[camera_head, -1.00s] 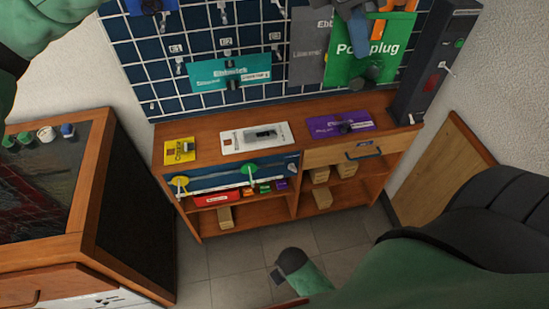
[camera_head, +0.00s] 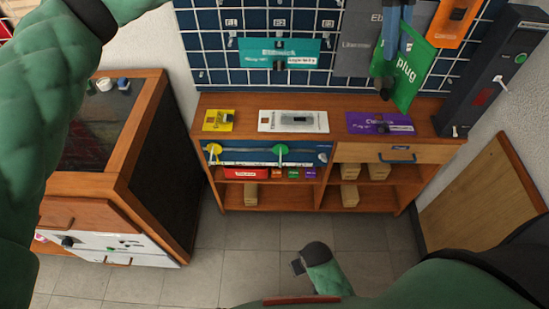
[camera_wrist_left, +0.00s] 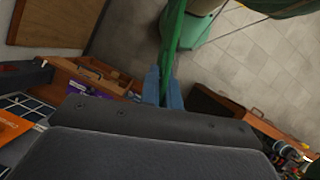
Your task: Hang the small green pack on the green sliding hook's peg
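The green pack (camera_head: 410,68), lettered "plug", hangs tilted in the upper right of the head view, in front of the grid wall. My left gripper (camera_head: 394,45) has blue fingers and is shut on it. In the left wrist view the pack (camera_wrist_left: 174,40) shows nearly edge-on between the blue fingers (camera_wrist_left: 162,88). The green sliding hook (camera_head: 281,150) sits on the blue rail at the front of the wooden unit, well below and left of the pack. Its peg is too small to make out clearly. I cannot make out my right gripper.
A yellow hook (camera_head: 214,149) is at the rail's left end. Yellow (camera_head: 219,120), white (camera_head: 293,121) and purple (camera_head: 380,123) packs lie on the unit's top (camera_head: 248,103). A dark cabinet (camera_head: 130,190) stands left, a dark column (camera_head: 490,75) right. The floor in front is mostly clear.

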